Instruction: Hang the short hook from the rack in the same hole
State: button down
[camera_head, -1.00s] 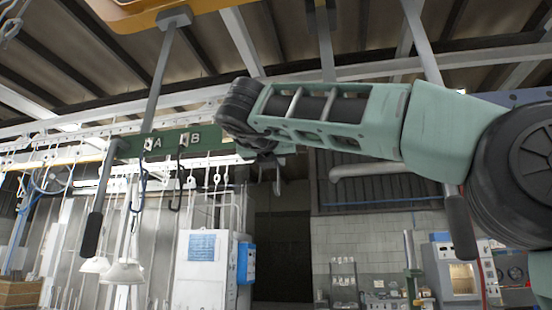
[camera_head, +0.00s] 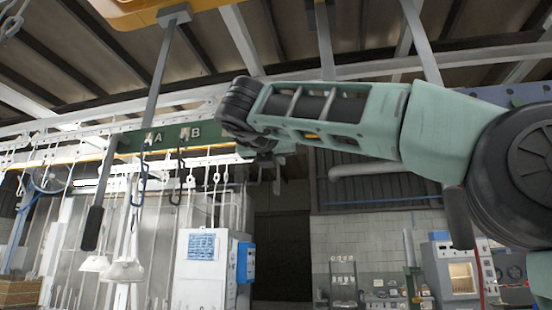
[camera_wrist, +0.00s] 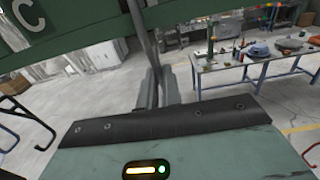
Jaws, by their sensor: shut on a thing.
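A green rack board with the letters A and B (camera_head: 213,133) crosses the left half of the head view. It also fills the upper left of the wrist view, where the letter C (camera_wrist: 27,14) shows. My gripper (camera_wrist: 155,88) is shut on a thin dark grey rod (camera_wrist: 143,28), which looks like the short hook. The rod runs upright past the board's right part. The hook's ends and the hole are not clear. In the head view my wrist largely hides the gripper. A blue hook (camera_head: 139,188) hangs below A and a black hook (camera_head: 177,180) below B.
In the wrist view a black hook (camera_wrist: 12,103) stands out at left and a red one (camera_wrist: 312,155) at lower right. A blue-legged worktable (camera_wrist: 262,68) stands beyond.

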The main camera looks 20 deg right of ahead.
jog(key=shift+f+b, duration=0.6)
dwell(0.3)
jog(key=c, duration=1.5)
grip_release()
jog(key=b+v, duration=0.3)
jog(key=v, duration=1.4)
jog(key=shift+s+a, duration=0.15)
